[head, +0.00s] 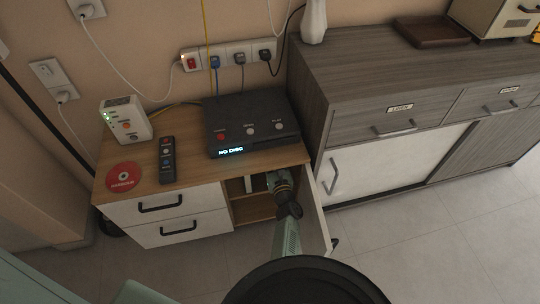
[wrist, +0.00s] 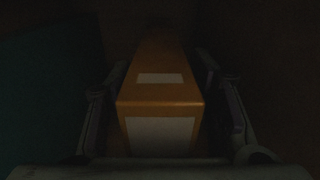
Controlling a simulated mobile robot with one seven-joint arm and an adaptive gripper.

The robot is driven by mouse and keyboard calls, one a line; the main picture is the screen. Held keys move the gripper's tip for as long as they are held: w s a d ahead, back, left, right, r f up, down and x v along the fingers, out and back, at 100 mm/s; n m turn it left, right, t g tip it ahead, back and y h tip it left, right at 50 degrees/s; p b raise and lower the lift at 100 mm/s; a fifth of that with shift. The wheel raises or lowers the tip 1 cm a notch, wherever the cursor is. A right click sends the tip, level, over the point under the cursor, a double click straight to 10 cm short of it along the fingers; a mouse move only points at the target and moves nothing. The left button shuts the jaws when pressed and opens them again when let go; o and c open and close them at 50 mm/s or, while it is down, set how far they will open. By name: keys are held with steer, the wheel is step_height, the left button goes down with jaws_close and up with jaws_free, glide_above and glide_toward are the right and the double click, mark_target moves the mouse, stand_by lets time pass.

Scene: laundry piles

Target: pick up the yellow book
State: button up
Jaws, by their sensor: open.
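The yellow book (wrist: 160,103) looks orange-brown in the dim wrist view, with pale labels on its near end and top. It lies between the two fingers of my gripper (wrist: 165,80), one on each side. The fingers are open; whether either touches the book I cannot tell. In the head view my gripper (head: 277,180) reaches into the open compartment of the small cabinet (head: 240,210). I cannot make out the book there.
The compartment's open door (head: 315,215) stands just right of my arm. Two drawers (head: 165,205) are left of it. A black disc player (head: 250,125), a remote (head: 167,160) and a red disc (head: 123,177) lie on top. A grey sideboard (head: 340,85) stands right.

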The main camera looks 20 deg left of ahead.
steer(key=shift+w+a, duration=0.15)
steer(key=shift+c, duration=0.3)
jaws_close()
stand_by(0.3)
steer(key=shift+r, duration=0.1)
